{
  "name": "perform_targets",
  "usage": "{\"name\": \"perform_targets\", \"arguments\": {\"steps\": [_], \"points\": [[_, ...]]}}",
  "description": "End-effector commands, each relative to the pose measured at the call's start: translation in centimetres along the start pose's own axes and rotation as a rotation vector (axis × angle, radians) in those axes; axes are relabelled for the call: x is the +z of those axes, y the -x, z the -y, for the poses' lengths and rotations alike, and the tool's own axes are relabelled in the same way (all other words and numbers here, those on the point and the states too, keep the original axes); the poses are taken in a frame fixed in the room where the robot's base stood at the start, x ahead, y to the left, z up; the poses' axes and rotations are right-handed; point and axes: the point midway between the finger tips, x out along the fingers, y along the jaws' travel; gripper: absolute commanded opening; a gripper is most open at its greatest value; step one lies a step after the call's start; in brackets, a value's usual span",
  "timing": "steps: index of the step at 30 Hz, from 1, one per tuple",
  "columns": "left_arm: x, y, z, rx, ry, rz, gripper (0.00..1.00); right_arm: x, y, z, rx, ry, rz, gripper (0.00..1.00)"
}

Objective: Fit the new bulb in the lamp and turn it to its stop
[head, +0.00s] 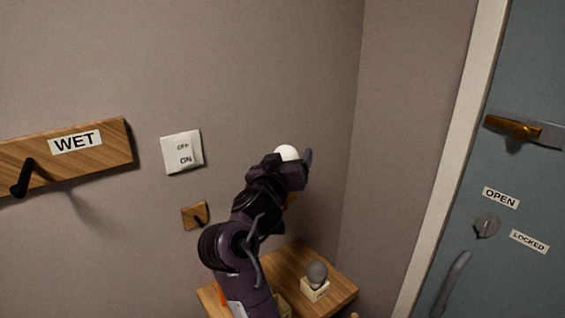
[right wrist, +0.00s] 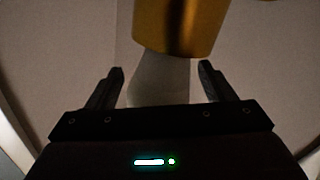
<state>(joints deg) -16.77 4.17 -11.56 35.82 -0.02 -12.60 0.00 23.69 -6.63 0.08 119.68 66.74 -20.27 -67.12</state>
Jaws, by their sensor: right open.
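A white bulb (head: 287,152) shows at my right gripper in the head view. In the right wrist view the pale bulb (right wrist: 160,80) lies between the two fingers, against the end of the lamp's brass socket (right wrist: 180,28). I cannot tell how far it sits in the socket. In the head view the lamp is mostly hidden behind my right arm. My right gripper (right wrist: 162,78) is open, with a finger on either side of the bulb and gaps showing. A grey bulb (head: 317,270) stands in a small cream holder (head: 315,290) with an unreadable label. My left gripper is not in view.
The wooden table (head: 340,283) is partly covered by my right arm. On the wall are an OFF/ON switch (head: 182,152), a small wooden block with a peg (head: 195,215) and a WET board (head: 110,155) with a hook. A teal door (head: 520,75) stands at right.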

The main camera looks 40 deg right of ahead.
Motion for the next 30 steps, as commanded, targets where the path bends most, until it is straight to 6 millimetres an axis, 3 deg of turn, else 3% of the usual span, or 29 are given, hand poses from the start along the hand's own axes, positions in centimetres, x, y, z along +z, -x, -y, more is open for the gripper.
{"name": "perform_targets", "arguments": {"steps": [5, 13, 24, 30], "points": [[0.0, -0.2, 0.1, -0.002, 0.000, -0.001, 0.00, 0.1, 0.1, -0.3, 0.000, -0.001, 0.000, 0.76], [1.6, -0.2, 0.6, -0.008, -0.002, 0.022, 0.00, 0.1, 0.2, -0.3, 0.000, 0.000, 0.000, 0.74], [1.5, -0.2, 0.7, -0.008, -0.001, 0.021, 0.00, 0.1, 0.1, -0.3, 0.000, 0.000, 0.000, 0.27], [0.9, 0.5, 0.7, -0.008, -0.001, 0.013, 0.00, -0.1, 0.1, -0.3, 0.027, 0.000, 0.010, 0.26]]}}
